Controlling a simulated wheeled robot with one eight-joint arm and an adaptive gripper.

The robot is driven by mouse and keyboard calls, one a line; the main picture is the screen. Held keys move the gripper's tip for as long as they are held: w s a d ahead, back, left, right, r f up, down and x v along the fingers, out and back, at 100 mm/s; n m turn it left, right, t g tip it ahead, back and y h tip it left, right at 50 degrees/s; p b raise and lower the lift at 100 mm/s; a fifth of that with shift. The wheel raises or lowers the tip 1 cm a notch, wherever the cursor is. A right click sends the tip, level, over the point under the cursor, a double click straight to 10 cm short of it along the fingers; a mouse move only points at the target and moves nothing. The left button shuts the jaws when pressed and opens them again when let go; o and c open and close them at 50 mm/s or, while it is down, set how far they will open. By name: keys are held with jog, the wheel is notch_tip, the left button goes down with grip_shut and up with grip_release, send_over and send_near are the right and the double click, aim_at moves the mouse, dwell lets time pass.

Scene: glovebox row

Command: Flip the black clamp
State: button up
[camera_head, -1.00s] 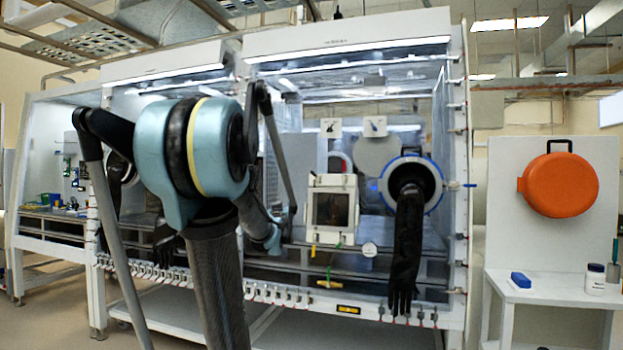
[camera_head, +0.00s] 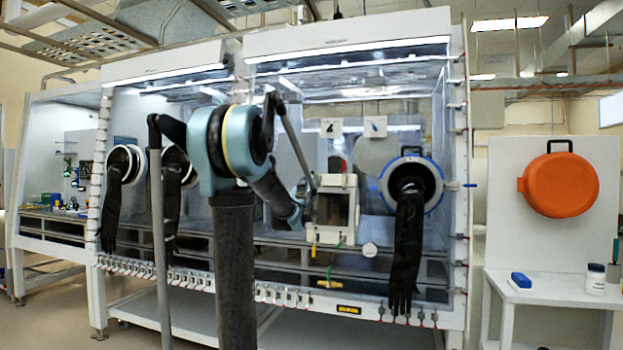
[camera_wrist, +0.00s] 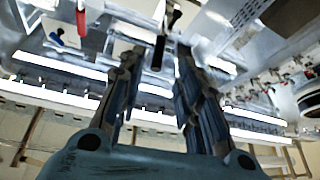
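A small black clamp shape (camera_head: 330,127) shows on a white plate on the glovebox front in the head view, left of a similar plate with a blue piece (camera_head: 375,126). In the wrist view a black piece (camera_wrist: 157,52), which looks like the clamp, lies between and beyond my fingertips. My gripper (camera_wrist: 158,62) is open, with its two fingers apart and nothing held between them. I cannot tell how far the clamp is from the tips. In the head view the gripper is small and mostly lost behind my arm, near the small framed box.
The framed box (camera_head: 336,208) and a blue-ringed port with a hanging black glove (camera_head: 408,245) are right of my arm. Several clamps line the glovebox's lower edge (camera_head: 280,296). An orange case (camera_head: 561,184) hangs above a white side table (camera_head: 540,290) at right.

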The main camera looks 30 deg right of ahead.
jog(key=x, duration=0.8)
grip_shut()
